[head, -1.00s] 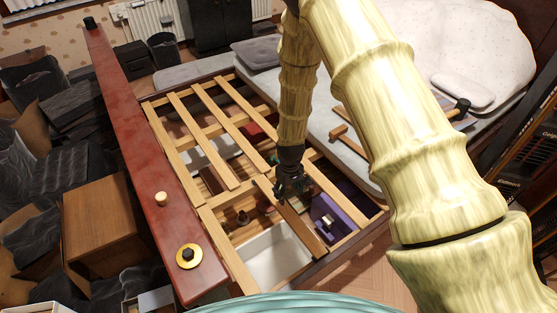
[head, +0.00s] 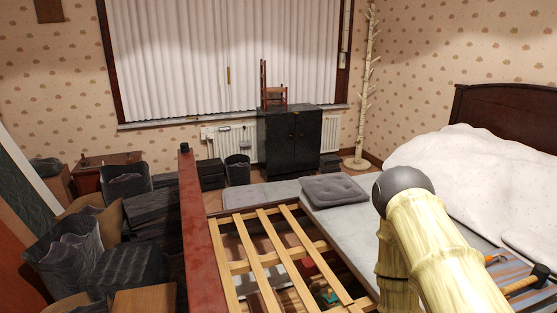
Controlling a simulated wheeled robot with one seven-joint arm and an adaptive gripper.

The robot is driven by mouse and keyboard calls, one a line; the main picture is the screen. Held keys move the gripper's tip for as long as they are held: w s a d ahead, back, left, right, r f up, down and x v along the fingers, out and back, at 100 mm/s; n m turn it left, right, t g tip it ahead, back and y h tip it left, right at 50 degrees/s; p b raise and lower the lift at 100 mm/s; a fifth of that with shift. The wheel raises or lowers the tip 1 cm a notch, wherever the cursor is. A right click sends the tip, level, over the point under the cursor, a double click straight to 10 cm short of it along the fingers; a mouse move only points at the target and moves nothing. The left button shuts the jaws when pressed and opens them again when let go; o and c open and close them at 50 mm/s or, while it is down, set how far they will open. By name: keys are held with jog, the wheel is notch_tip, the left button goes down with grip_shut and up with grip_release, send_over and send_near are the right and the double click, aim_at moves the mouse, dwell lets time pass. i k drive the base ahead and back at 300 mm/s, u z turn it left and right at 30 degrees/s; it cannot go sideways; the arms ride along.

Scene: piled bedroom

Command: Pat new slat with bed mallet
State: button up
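The bed frame's pale wooden slats (head: 267,240) run lengthwise over an open base, beside a dark red side rail (head: 196,235). The lower part of the frame is cut off by the bottom edge, and I cannot pick out the new slat. A mallet-like tool (head: 520,286) with a wooden handle and a black head lies on the striped part of the bed at the lower right, partly cut off.
A grey mattress (head: 345,225) with a grey cushion (head: 334,190) lies right of the slats. A white duvet (head: 460,180) covers the far bed. Black bags (head: 75,245) and boxes crowd the left floor. A black cabinet (head: 290,142) stands under the window.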

aim_at(540, 274)
jog(key=z, duration=1.7)
